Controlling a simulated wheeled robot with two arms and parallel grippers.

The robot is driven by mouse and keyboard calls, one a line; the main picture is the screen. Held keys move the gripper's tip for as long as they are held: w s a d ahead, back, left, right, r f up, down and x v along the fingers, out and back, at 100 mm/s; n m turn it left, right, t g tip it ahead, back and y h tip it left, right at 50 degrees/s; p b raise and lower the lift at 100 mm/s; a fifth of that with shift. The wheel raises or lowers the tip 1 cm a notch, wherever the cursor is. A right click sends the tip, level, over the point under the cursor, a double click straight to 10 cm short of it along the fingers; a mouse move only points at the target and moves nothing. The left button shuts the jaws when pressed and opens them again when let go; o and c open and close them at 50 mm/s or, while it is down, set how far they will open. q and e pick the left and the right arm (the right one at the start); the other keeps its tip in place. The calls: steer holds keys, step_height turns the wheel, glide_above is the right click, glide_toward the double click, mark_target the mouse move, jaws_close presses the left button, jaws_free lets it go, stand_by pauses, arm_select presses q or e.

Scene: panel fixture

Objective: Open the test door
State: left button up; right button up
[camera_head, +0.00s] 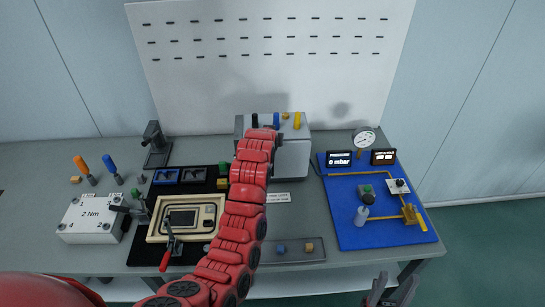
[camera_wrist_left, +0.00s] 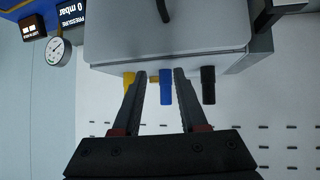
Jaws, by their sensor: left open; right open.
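A grey box (camera_head: 290,158) stands at the back middle of the bench, with black, blue and yellow posts on top. I cannot tell for certain that it carries the test door. In the left wrist view its pale face (camera_wrist_left: 165,40) fills the top, with a dark rod (camera_wrist_left: 163,10) on it. My left gripper (camera_wrist_left: 160,74) is open at the box; the blue post (camera_wrist_left: 166,87) appears between its fingers, contact unclear. In the head view my red left arm hides that gripper and part of the box. My right gripper (camera_head: 390,291) is open and empty at the bottom right, before the bench.
A beige framed panel (camera_head: 157,230) with a red-handled clamp (camera_head: 167,256) lies left of my arm. A 2 Nm block (camera_head: 95,218) is further left. A blue board (camera_head: 355,230) with a gauge (camera_head: 365,140) is at right. A white perforated panel (camera_head: 270,80) stands behind.

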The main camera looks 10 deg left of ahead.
arm_select(q)
steer(key=s+r+g+p, duration=0.2)
steer(key=s+r+g, duration=0.4)
steer(key=s, duration=0.2)
steer(key=b, duration=0.7)
glide_toward(278, 164)
steer(key=shift+w+a+f+p, duration=0.1)
steer(key=shift+a+f+p, duration=0.15)
steer(key=shift+f+p, duration=0.55)
steer(key=shift+w+a+f+p, duration=0.1)
steer(key=shift+a+f+p, duration=0.15)
steer(key=shift+f+p, duration=0.5)
steer(key=shift+w+a+f+p, duration=0.1)
steer(key=shift+a+f+p, duration=0.15)
steer(key=shift+f+p, duration=0.5)
steer(key=shift+f, duration=0.3)
steer(key=shift+c, duration=0.2)
jaws_close()
